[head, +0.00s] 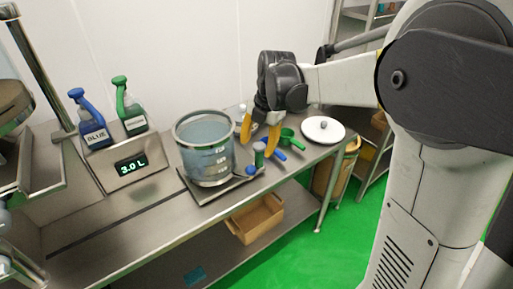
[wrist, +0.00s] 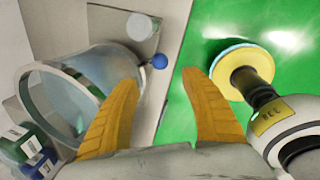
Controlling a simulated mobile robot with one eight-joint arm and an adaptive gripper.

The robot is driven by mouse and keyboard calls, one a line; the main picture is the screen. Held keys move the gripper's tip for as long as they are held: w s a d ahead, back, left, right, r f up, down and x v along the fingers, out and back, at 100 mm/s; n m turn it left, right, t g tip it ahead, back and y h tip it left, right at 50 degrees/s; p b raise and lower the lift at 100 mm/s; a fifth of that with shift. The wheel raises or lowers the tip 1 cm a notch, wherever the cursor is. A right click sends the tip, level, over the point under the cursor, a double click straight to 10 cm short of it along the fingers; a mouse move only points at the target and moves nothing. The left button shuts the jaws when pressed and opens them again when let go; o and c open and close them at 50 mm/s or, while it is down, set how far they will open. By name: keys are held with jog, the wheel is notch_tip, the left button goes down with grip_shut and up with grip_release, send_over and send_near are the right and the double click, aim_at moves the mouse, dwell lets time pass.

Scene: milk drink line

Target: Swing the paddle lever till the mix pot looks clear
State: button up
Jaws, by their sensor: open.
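The mix pot (head: 205,150) is a see-through vessel with a metal rim and level marks, standing on a flat metal base. Its contents look bluish grey; I cannot tell how clear they are. A blue ball knob (head: 250,170), seemingly the paddle lever's end, sits low at the pot's right side. My gripper (head: 260,138) is open and empty, its yellow fingers pointing down just right of the pot. In the wrist view the pot (wrist: 70,95) lies left of the fingers, and the knob (wrist: 159,61) shows beyond the gap between the fingertips, apart from them.
A green scoop (head: 287,138) and a white lid (head: 323,130) lie right of my gripper. Blue (head: 91,128) and green (head: 128,112) bottles stand behind a 3.0 L display (head: 131,167) at left. A tan bin (head: 256,218) sits on the lower shelf.

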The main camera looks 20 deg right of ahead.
aim_at(253, 167)
jog(key=f+m, duration=0.4)
jog(key=w+a+f+m+t+y+b, duration=0.1)
jog(key=f+m, duration=0.3)
jog(key=f+m+t+b, duration=0.1)
jog(key=f+m, duration=0.2)
jog(key=m, duration=0.1)
jog(key=shift+w+a+f+m+y, duration=0.2)
jog(key=shift+w+f+m+y, duration=0.1)
jog(key=shift+w+f+m, duration=0.1)
grip_shut()
